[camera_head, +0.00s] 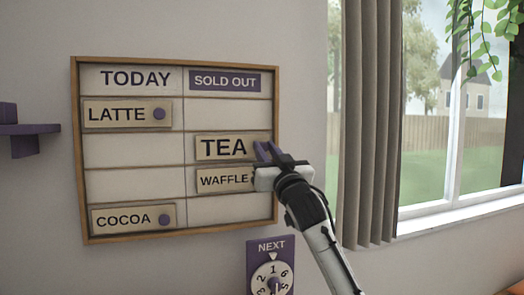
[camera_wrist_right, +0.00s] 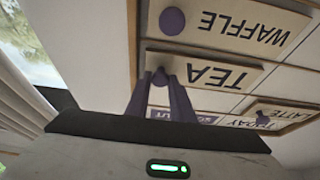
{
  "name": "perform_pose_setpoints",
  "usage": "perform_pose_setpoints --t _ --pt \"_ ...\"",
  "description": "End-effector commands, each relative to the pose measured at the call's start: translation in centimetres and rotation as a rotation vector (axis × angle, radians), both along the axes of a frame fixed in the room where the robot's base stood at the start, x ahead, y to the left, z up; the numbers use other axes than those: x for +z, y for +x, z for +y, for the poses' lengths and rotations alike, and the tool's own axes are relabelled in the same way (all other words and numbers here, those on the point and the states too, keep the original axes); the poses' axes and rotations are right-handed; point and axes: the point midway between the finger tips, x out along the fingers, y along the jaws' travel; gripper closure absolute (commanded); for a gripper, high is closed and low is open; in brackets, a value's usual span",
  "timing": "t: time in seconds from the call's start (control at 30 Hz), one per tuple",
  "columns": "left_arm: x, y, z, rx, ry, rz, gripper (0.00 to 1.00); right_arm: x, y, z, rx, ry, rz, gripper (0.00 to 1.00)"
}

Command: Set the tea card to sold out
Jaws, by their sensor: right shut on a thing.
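The tea card (camera_head: 223,148) is in the SOLD OUT column of the menu board (camera_head: 180,239), level with an empty space in the TODAY column. My left gripper is not in view.
The waffle card (camera_head: 222,180) is just below the tea card. The latte card (camera_head: 127,115) and cocoa card (camera_head: 134,219) are in the TODAY column. A NEXT dial (camera_head: 271,270) is below the board. A purple shelf (camera_head: 30,129) is left, a curtain (camera_head: 370,130) right.

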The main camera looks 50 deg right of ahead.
Motion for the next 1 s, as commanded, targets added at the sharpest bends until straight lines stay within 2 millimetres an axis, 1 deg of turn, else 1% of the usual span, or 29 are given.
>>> perform_pose_setpoints --t 0.03,0.13,0.17,0.23,0.53,0.63,0.77,1.0 --pt "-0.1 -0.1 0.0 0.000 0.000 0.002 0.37 0.0 -0.1 -0.3 -0.008 0.002 0.001 1.00" --pt "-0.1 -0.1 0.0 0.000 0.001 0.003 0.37 0.0 -0.1 -0.4 -0.009 0.003 0.002 1.00" --pt "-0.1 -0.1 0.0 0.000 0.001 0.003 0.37 0.0 -0.1 -0.4 -0.009 0.003 0.002 0.74" --pt "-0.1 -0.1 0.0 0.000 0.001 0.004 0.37 0.0 -0.1 -0.4 -0.009 0.003 0.002 0.62" --pt "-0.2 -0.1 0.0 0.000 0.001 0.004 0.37 0.0 -0.1 -0.2 -0.006 0.002 0.000 0.61" --pt "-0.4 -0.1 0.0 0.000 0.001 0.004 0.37 -0.4 -0.6 0.1 -0.005 0.002 0.001 0.61" --pt "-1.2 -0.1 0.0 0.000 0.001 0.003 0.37 -1.4 -2.2 1.0 -0.004 0.000 0.001 0.61" --pt "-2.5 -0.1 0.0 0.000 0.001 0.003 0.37 -3.1 -6.1 2.9 -0.006 0.001 0.002 0.61"
